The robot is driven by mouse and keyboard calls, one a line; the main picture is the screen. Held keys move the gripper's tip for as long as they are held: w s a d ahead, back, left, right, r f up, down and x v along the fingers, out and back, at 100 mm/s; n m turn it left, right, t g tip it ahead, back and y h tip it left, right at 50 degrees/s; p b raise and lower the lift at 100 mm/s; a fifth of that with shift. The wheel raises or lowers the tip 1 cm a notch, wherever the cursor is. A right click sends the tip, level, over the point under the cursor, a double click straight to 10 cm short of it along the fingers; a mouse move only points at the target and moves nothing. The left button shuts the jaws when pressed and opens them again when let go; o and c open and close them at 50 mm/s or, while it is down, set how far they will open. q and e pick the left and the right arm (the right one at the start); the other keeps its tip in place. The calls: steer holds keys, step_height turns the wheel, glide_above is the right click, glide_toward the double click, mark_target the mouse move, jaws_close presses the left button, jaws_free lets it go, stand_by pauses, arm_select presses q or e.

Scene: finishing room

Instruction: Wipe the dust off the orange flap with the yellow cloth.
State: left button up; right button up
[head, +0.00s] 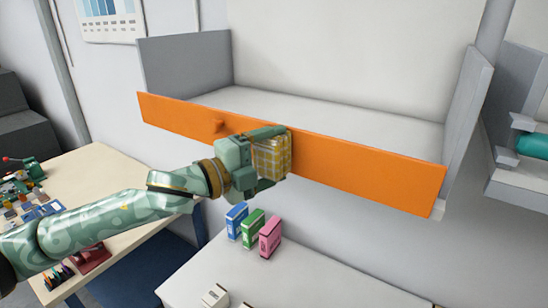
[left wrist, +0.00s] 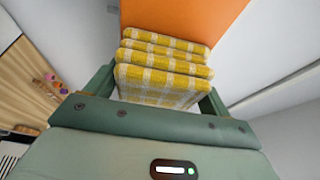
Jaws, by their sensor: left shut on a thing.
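The orange flap (head: 370,175) is a long panel along the front of a grey wall box, with a small orange knob (head: 218,126) left of its middle. My left gripper (head: 272,158) is shut on the folded yellow and white checked cloth (head: 270,160) in front of the flap's middle. In the left wrist view the cloth (left wrist: 165,65) sits between the fingers with its far end against or very near the orange flap (left wrist: 180,15); contact is not certain. I cannot make out dust on the flap. My right gripper is not in view.
Blue, green and pink boxes (head: 269,237) stand on a pale table (head: 330,275) below the flap. A wooden table (head: 110,180) with tools and small parts is at the left. A grey shelf (head: 515,185) with a teal roll is at the right.

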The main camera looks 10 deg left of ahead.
arm_select(q)
steer(key=shift+s+a+f, duration=0.1)
steer(key=shift+s+a, duration=0.2)
steer(key=shift+s, duration=0.3)
steer(key=s, duration=0.2)
steer(key=s+a, duration=0.1)
steer(key=s, duration=0.1)
steer(key=shift+s+a, duration=0.15)
steer(key=shift+a, duration=0.05)
steer(key=s, duration=0.1)
steer(key=s+a, duration=0.1)
steer(key=shift+s, duration=0.35)
steer(key=shift+w, duration=0.1)
